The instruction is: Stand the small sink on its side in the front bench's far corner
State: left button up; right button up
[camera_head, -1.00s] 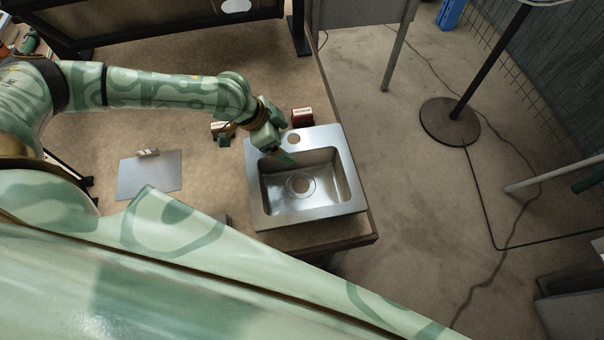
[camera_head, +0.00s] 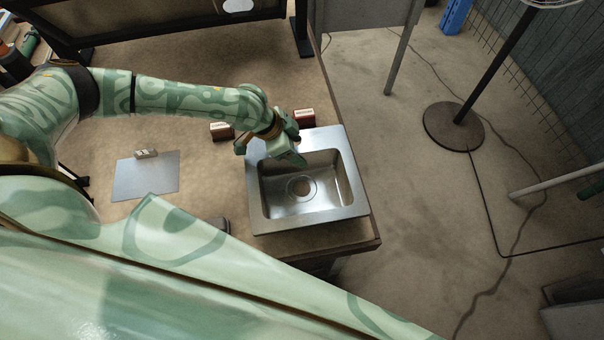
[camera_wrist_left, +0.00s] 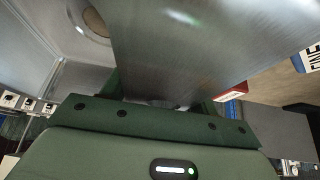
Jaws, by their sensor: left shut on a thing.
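The small sink (camera_head: 345,208) is a steel basin with a flat rim and a round drain. It lies basin-up at the right end of the bench (camera_head: 200,185), close to the front edge. My left gripper (camera_head: 290,154) is shut on the sink's upper-left rim, with a finger reaching into the basin. In the left wrist view the sink's steel (camera_wrist_left: 195,45) fills the upper middle, between the fingers of my left gripper (camera_wrist_left: 155,100). The fingertips are hidden there. My right gripper is not in view.
Small boxes stand behind the sink, one at left (camera_head: 221,131) and one at its back (camera_head: 304,117). A metal sheet (camera_head: 146,178) with a small block (camera_head: 147,153) lies at left. A stand's round base (camera_head: 452,126) is on the floor at right.

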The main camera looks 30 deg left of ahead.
aim_at(300, 143)
pick_arm(q)
jog(key=shift+r, duration=0.15)
